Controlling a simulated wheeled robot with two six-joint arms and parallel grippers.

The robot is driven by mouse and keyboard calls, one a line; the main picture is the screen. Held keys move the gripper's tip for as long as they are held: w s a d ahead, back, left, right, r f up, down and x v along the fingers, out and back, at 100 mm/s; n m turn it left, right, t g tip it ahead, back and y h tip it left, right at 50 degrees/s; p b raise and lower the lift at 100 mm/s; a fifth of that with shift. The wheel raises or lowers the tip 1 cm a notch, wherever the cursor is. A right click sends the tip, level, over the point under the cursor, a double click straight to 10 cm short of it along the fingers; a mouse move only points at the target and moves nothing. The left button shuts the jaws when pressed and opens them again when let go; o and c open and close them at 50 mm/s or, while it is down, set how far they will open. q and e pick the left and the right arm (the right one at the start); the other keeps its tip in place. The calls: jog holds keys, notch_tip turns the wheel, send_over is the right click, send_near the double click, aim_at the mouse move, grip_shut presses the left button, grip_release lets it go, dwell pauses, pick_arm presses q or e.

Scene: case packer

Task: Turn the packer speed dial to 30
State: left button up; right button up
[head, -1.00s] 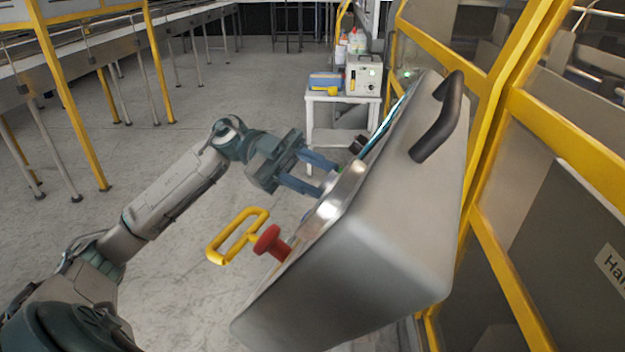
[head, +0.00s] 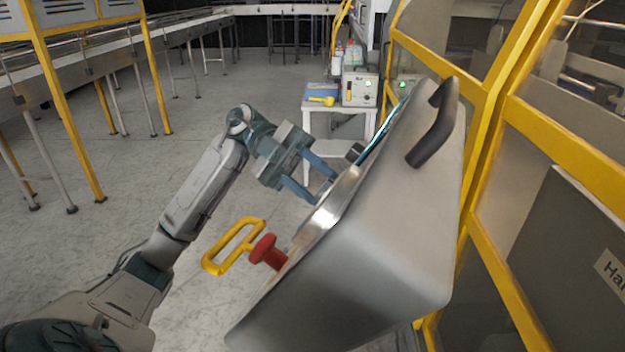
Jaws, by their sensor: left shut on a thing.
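The control box (head: 365,230) is a grey metal case seen from its side and back, tilted, at the middle right. Its front panel faces left, steeply edge-on, so the dial's scale and pointer cannot be read. My left gripper (head: 324,186) reaches in from the left with its two blue fingers at the panel. It is shut on what appears to be the speed dial, which the fingers and the panel's edge hide. A dark knob (head: 355,152) juts from the panel just above the fingers. My right gripper is not in view.
A red mushroom button (head: 267,252) and a yellow loop handle (head: 233,247) stick out below the gripper. A black handle (head: 434,125) is on the box's side. Yellow-framed guarding (head: 490,265) stands close on the right. A small white table (head: 345,105) is behind.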

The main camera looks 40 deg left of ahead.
pick_arm(q)
jog(key=o, duration=1)
jog(key=b+v, duration=0.3)
jog(key=v, duration=0.7)
jog(key=shift+a+r+b, duration=0.15)
jog(key=shift+a+b, duration=0.2)
jog(key=shift+b, duration=0.05)
